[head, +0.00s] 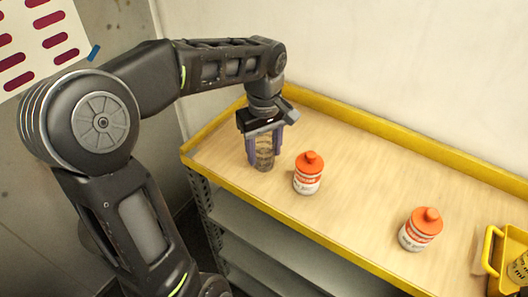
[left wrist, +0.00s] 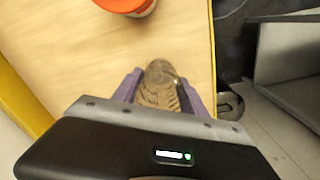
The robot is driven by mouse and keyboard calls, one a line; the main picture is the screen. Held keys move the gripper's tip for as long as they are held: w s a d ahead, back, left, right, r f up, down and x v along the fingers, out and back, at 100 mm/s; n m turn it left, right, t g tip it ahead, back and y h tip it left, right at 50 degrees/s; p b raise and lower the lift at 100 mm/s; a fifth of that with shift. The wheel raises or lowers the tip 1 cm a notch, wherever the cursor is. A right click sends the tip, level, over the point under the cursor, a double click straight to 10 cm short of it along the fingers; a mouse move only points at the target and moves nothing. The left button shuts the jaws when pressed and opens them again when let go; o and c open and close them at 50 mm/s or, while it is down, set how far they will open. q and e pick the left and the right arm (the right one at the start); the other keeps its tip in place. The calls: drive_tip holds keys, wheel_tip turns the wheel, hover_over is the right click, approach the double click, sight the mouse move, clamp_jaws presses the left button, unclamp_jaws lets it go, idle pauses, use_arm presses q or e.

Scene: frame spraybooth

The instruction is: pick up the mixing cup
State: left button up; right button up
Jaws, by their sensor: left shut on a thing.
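The mixing cup (head: 264,160) is clear with dark markings. It is upright at the left end of the wooden shelf top (head: 350,190). My left gripper (head: 265,150) comes down on it from above and is shut on it, one purple finger on each side. The left wrist view shows the cup (left wrist: 158,88) between the two fingers (left wrist: 158,92). I cannot tell whether its base touches the shelf top. My right gripper is not in view.
A white bottle with an orange cap (head: 308,174) stands just right of the cup. A similar bottle (head: 420,230) is farther right. A yellow caddy (head: 494,250) is at the right edge. A raised yellow rim (head: 400,142) borders the shelf top, with a wall behind.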

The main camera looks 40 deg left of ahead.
use_arm(q)
drive_tip(key=c, duration=0.5)
drive_tip(key=shift+r, duration=0.1)
drive_tip(key=shift+c, duration=0.2)
drive_tip(key=shift+r, duration=0.3)
wheel_tip(320, 180, up, 4)
drive_tip(key=shift+w+r+b, duration=0.1)
drive_tip(key=shift+b, duration=0.2)
wheel_tip(320, 180, up, 5)
drive_tip(key=p, duration=0.3)
drive_tip(key=shift+p, duration=0.3)
